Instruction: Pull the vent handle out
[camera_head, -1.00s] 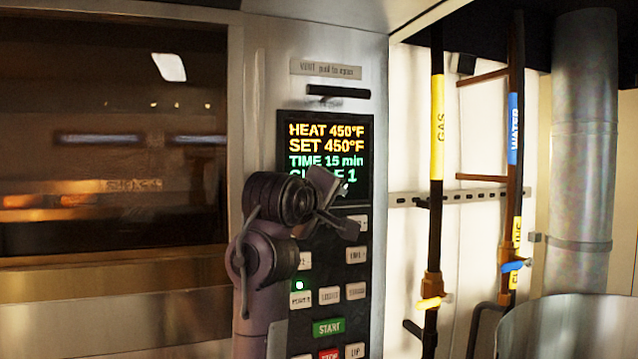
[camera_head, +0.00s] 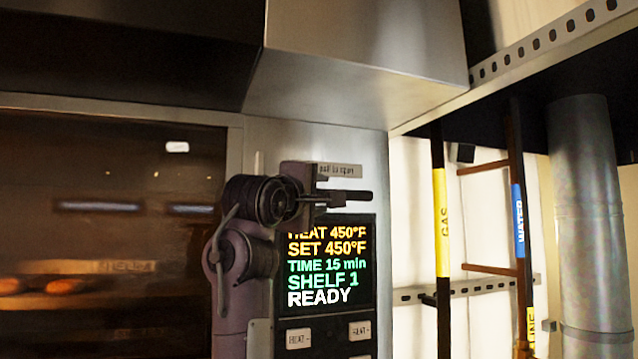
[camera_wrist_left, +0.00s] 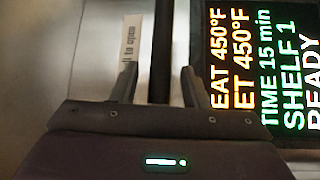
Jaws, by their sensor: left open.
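The vent handle (camera_head: 352,197) is a short dark horizontal bar under the "pull to open" label (camera_head: 340,170) on the oven's metal front. My left gripper (camera_head: 316,188) is at the handle's left part and covers its left end in the head view. In the left wrist view the handle (camera_wrist_left: 162,45) runs between the two open fingers (camera_wrist_left: 158,84), with a gap on each side. The left gripper is open and not closed on it. My right gripper is not in view.
The control display (camera_head: 325,265) lies just below the handle, with buttons (camera_head: 299,338) under it. The oven window (camera_head: 100,230) is at left. A metal hood (camera_head: 350,80) juts out above. Gas (camera_head: 441,220) and water (camera_head: 518,220) pipes stand at right.

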